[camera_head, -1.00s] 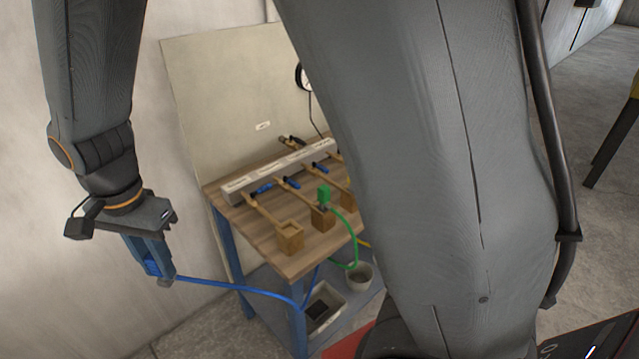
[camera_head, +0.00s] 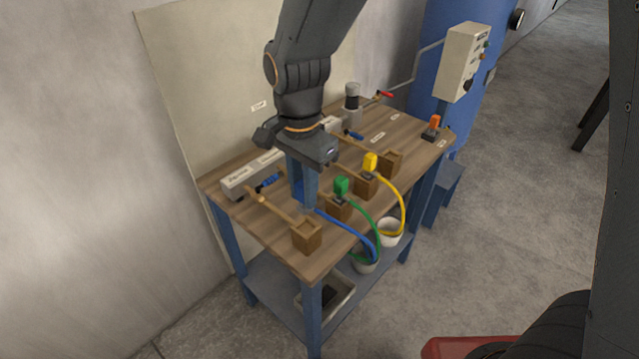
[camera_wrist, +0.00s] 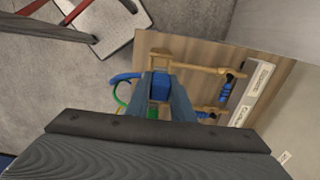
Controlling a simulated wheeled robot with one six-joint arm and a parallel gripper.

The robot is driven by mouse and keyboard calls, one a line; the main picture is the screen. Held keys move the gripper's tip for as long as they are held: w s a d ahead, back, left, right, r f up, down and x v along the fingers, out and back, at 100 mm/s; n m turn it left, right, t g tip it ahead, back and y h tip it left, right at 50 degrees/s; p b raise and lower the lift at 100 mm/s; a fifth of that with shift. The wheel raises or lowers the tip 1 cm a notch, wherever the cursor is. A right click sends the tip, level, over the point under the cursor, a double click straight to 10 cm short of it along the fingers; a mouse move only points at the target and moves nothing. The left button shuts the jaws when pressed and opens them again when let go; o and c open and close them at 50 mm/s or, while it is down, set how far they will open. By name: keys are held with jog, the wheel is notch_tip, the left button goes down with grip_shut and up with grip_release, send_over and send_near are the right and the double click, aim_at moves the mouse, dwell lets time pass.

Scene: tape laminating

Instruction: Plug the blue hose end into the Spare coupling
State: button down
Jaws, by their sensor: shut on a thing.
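My gripper (camera_head: 305,190) is shut on the blue hose end (camera_wrist: 159,86), above the workbench between the left wooden holder and the green hose end. The blue hose (camera_head: 345,229) runs from it down over the bench's front edge. A pale coupling block (camera_head: 238,183) lies along the back of the bench, with a blue-ended coupling (camera_head: 271,180) at its front left. The block also shows in the wrist view (camera_wrist: 250,92) with two blue-ended couplings. My arm hides the block's middle in the head view. The labels are too small to read, so I cannot tell which coupling is Spare.
An empty wooden holder (camera_head: 306,234) stands at the bench's front left. Green (camera_head: 342,186) and yellow (camera_head: 371,162) hose ends stand in holders to the right. A backboard (camera_head: 200,90) rises behind. Pails and a tray (camera_head: 340,296) sit on the lower shelf.

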aim_at(305, 212)
jog(key=shift+d+f+b, duration=0.1)
jog(key=shift+f+b, duration=1.9)
jog(key=shift+f+p, duration=0.45)
jog(key=shift+f, duration=0.9)
dwell(1.1)
jog(key=c, duration=1)
grip_release()
jog(key=shift+r+p, duration=3.3)
jog(key=shift+r, duration=0.2)
